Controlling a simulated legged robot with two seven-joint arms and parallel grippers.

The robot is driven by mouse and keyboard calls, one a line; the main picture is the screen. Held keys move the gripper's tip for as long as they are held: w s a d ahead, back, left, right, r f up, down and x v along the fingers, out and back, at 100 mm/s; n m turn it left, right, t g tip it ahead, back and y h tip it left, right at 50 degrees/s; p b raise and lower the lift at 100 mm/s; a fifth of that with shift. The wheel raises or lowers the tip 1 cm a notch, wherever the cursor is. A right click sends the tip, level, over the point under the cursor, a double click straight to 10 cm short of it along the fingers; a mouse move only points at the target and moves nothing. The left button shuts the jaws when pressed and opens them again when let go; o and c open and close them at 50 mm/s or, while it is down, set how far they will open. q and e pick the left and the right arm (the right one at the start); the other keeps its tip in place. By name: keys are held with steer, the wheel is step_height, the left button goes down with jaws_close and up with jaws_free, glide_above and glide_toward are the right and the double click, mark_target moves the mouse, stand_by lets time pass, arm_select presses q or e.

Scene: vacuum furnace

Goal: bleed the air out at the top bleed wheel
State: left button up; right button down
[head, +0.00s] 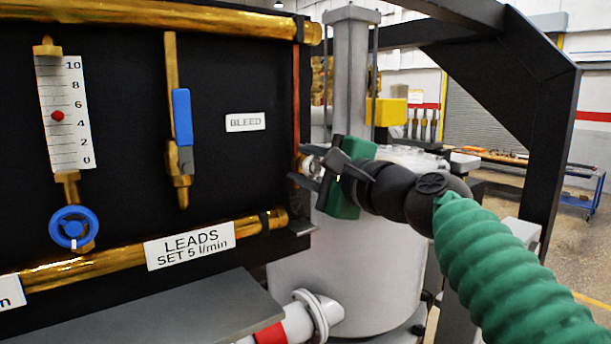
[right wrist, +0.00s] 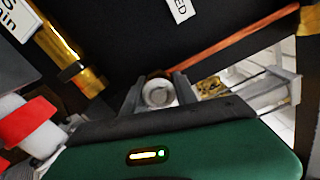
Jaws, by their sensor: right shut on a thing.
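The bleed wheel (head: 306,163) is a small pale round knob at the right edge of the black panel, beside the thin copper pipe. My right gripper (head: 310,168) comes in from the right and is shut on it. In the right wrist view the wheel (right wrist: 158,92) shows as a grey-white disc between the two dark fingers (right wrist: 159,94). The fingers hide part of the wheel in the head view. The BLEED label (head: 245,122) is on the panel, up and left of the wheel. My left gripper is not in view.
A flowmeter (head: 80,110) with a blue wheel (head: 73,227) and a blue lever valve (head: 182,117) sit on the panel at left. A brass pipe (head: 110,264) runs below. A grey vessel (head: 365,265) stands behind my right gripper, and a dark frame (head: 552,140) rises at right.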

steer(key=n+b, duration=0.2)
steer(key=n, duration=0.2)
steer(key=shift+f+n, duration=0.15)
steer(key=shift+n, duration=0.25)
steer(key=n+b, duration=0.1)
steer(key=n, duration=0.2)
steer(key=shift+a+f+n+b, duration=0.1)
steer(key=shift+f+n+b, duration=0.05)
steer(key=shift+n+b, duration=0.15)
steer(key=n+b, duration=0.1)
steer(key=n, duration=0.2)
steer(key=shift+a, duration=0.1)
steer(key=shift+s+n, duration=0.1)
steer(key=shift+n, duration=1.3)
steer(key=shift+b, duration=0.3)
steer(key=c, duration=1.2)
jaws_free()
steer(key=shift+o, duration=1.2)
